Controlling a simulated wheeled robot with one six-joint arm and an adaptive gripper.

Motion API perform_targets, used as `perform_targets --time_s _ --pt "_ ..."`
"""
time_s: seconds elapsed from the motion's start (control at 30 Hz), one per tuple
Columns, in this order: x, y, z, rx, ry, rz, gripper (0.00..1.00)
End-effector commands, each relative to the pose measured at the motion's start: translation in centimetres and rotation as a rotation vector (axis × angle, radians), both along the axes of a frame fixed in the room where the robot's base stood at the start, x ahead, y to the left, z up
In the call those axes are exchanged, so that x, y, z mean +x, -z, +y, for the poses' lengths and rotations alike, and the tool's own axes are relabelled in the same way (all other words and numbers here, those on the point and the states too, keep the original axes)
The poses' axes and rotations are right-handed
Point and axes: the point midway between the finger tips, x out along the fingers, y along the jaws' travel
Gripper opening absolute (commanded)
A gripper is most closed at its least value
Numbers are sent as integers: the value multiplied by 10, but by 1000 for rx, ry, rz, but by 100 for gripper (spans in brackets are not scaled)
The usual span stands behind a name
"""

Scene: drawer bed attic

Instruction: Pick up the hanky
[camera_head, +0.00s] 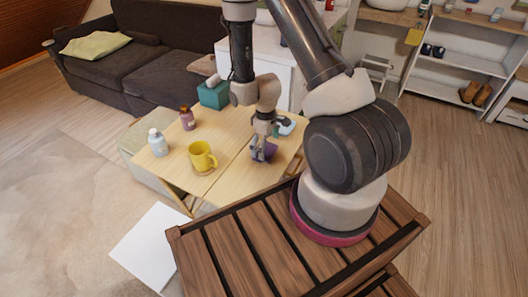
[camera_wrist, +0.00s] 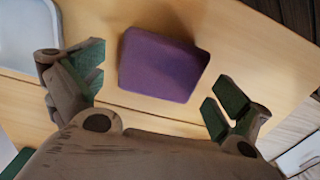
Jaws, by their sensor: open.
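A purple, rounded square piece (camera_wrist: 163,64), which looks like the hanky, lies on the light wooden table in the wrist view. It also shows in the head view (camera_head: 266,153), partly hidden by my gripper. My gripper (camera_wrist: 157,88) is open, with one green-padded finger on each side of the purple piece in the picture. Nothing is between the pads that I can see held. In the head view my gripper (camera_head: 261,146) points down just over the purple piece. I cannot tell whether the fingers touch the table.
The wooden table (camera_head: 228,179) also bears a yellow mug (camera_head: 202,157), a pale bottle (camera_head: 157,143), a purple bottle (camera_head: 187,119) and a teal box (camera_head: 214,95). A light tray-like thing (camera_wrist: 27,38) lies close by. A dark sofa (camera_head: 140,68) stands behind.

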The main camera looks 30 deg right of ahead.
Motion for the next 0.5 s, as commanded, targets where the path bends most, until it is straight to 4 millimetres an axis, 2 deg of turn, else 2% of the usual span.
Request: perform_targets --time_s 0.13,0.4,0.5 --pt "-1 19 0 0 2 2 100" --pt "0 23 0 -1 2 -1 100" --pt "0 22 0 -1 2 -1 84"
